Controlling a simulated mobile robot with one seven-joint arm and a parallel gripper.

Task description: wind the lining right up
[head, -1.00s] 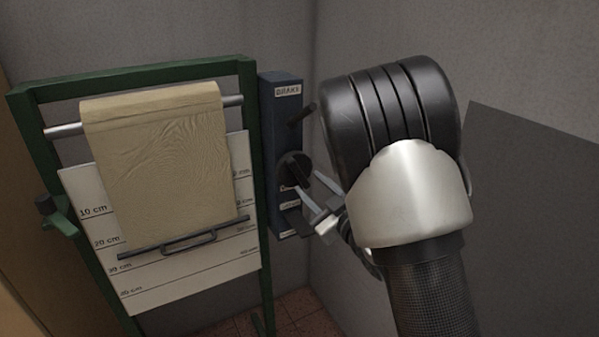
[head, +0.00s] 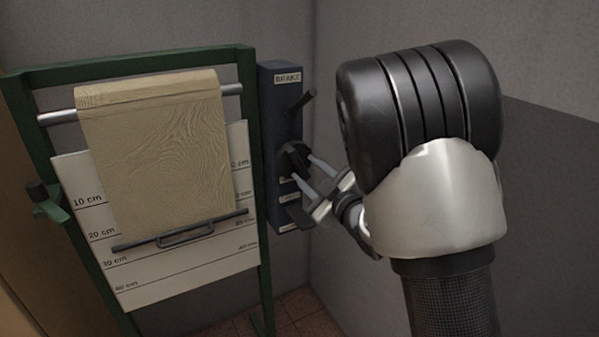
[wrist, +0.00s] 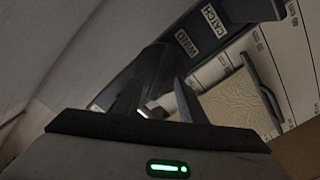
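The tan lining (head: 150,150) hangs from a metal roller (head: 58,117) on a green frame. Its dark bottom bar with a handle (head: 185,236) lies between the 20 cm and 30 cm marks of the scale board (head: 190,272). Right of it is a blue box (head: 280,110) labelled BRAKE, with a dark lever (head: 301,103) and a dark knob (head: 295,159) below. My gripper (head: 301,168) is at the knob, its fingers apart; contact is unclear. In the wrist view my gripper (wrist: 155,98) also shows spread fingers, near the WIND label (wrist: 187,43) and CATCH label (wrist: 213,19).
Grey walls stand close behind and to the right. A dark grey panel (head: 550,200) is at the right. Tiled floor shows below the box.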

